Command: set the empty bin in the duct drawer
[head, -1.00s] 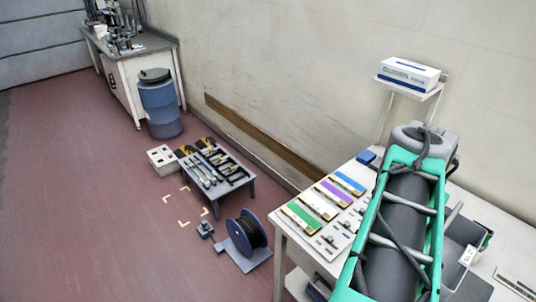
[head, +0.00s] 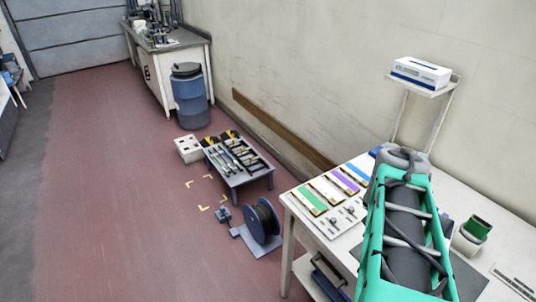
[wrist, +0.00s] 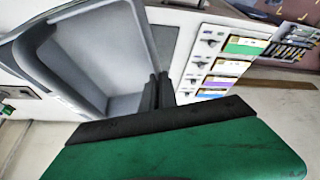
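The empty grey bin (wrist: 100,55) fills the upper left of the wrist view, its open inside showing pale and bare. The two dark fingers of my gripper (wrist: 158,92) straddle the bin's right wall near its lower corner and look shut on it. I cannot make out a drawer that is clearly the duct drawer. A dark item with a handle (head: 328,280) sits under the table's left end.
The white table (head: 300,212) carries a board with green, yellow, purple and blue strips (head: 350,175). A white box (head: 421,72) rests on a wall shelf. A cable reel (head: 262,222) and a low grey table (head: 238,180) stand on the floor. Open red floor lies left.

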